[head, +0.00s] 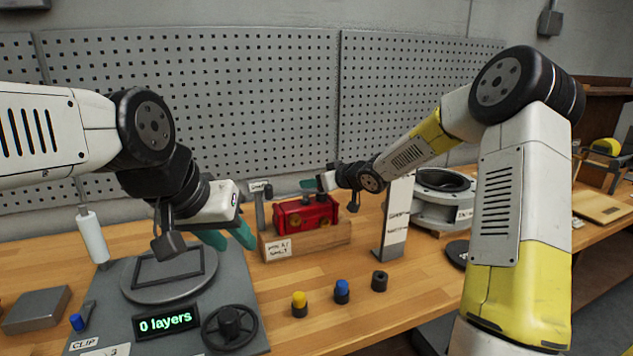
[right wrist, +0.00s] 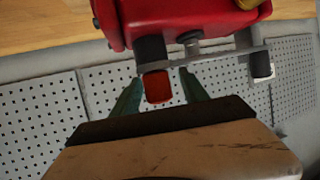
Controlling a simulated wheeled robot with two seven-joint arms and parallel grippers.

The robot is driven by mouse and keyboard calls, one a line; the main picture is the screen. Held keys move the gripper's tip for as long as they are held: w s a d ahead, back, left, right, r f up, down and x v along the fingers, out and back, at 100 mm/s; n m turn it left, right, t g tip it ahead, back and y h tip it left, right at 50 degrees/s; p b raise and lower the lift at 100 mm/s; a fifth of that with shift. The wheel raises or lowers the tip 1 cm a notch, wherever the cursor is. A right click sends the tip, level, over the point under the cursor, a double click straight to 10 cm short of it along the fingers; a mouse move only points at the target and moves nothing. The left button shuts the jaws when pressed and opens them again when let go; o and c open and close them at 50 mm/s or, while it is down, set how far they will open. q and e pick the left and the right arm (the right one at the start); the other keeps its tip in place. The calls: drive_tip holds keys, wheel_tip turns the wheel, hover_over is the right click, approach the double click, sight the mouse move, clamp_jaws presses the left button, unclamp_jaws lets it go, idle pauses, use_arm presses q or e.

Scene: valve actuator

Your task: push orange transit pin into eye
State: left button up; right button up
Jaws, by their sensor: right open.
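The red actuator (head: 306,212) sits on a wooden block on the bench; its red body also fills the top of the right wrist view (right wrist: 190,14). There, the orange-red pin (right wrist: 157,87) sticks out below a dark cylindrical fitting beside a grey bracket (right wrist: 218,52). My right gripper (right wrist: 160,92) is open, its teal fingers on either side of the pin with gaps showing. In the head view my right gripper (head: 312,184) is at the actuator's upper right; the pin cannot be made out there. My left gripper (head: 228,238) is open and empty, left of the actuator.
A grey fixture plate (head: 230,285) with a round platform, a handwheel (head: 230,325) and a "0 layers" display is at front left. Yellow (head: 299,304), blue (head: 342,291) and black (head: 379,281) small parts stand at front. A grey flanged housing (head: 443,190) is at right.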

drive_tip(key=v, duration=0.7)
drive_tip(key=shift+s+d, duration=0.25)
drive_tip(key=shift+r, duration=0.1)
drive_tip(key=s+d+r+m+h, duration=0.35)
drive_tip(key=s+d, duration=0.25)
drive_tip(key=s, duration=0.2)
drive_tip(key=s+d+r+m+h, duration=0.2)
drive_tip(key=s+d+r+h, duration=0.1)
drive_tip(key=s+d+h, duration=0.4)
drive_tip(key=s+a+f+m+g+y, duration=0.1)
drive_tip(key=s+g+y, duration=0.3)
drive_tip(key=s, duration=1.6)
drive_tip(key=shift+s+a+f+m, duration=0.35)
drive_tip(key=shift+a+f+m, duration=0.05)
drive_tip(key=shift+m, duration=0.05)
